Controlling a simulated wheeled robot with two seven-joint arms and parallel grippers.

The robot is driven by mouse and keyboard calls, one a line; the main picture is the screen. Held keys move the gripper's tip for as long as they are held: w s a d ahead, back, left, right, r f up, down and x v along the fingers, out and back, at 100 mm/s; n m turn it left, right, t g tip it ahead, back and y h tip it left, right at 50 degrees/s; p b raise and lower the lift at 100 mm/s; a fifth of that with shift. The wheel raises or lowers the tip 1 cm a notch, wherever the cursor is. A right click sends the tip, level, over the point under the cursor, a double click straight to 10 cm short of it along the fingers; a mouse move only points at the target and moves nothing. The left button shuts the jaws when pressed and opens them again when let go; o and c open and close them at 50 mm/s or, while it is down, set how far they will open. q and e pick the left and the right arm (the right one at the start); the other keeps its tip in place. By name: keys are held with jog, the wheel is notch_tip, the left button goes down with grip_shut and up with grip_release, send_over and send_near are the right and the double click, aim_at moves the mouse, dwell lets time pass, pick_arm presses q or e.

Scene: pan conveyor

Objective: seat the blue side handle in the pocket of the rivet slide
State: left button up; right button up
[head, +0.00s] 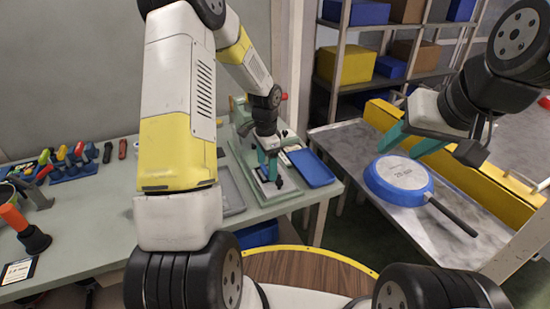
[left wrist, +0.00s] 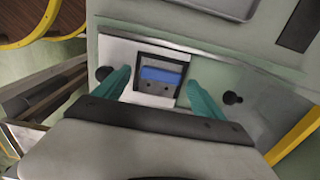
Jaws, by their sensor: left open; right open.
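In the left wrist view the rivet slide (left wrist: 118,51) is a pale plate with a dark-framed square pocket. The blue side handle (left wrist: 162,74) lies inside the pocket, with a grey part with two dark holes beside it. I cannot tell whether it sits fully down. My left gripper (left wrist: 158,80) is open, its teal fingers on either side of the pocket and apart from the handle. In the head view the left gripper (head: 268,168) is low over the slide at the green press, hiding the handle. My right gripper (head: 397,152) is open above the blue pan (head: 372,181).
The pan lies base up on the grey conveyor table (head: 345,150), its black handle (head: 455,217) pointing front right. A blue tray (head: 311,168) and a grey tray (head: 231,190) flank the press. Coloured tools in a rack (head: 72,170) stand at left. Shelves are behind.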

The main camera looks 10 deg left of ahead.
pick_arm(q)
jog(key=c, duration=1.6)
jog(key=shift+r, duration=0.2)
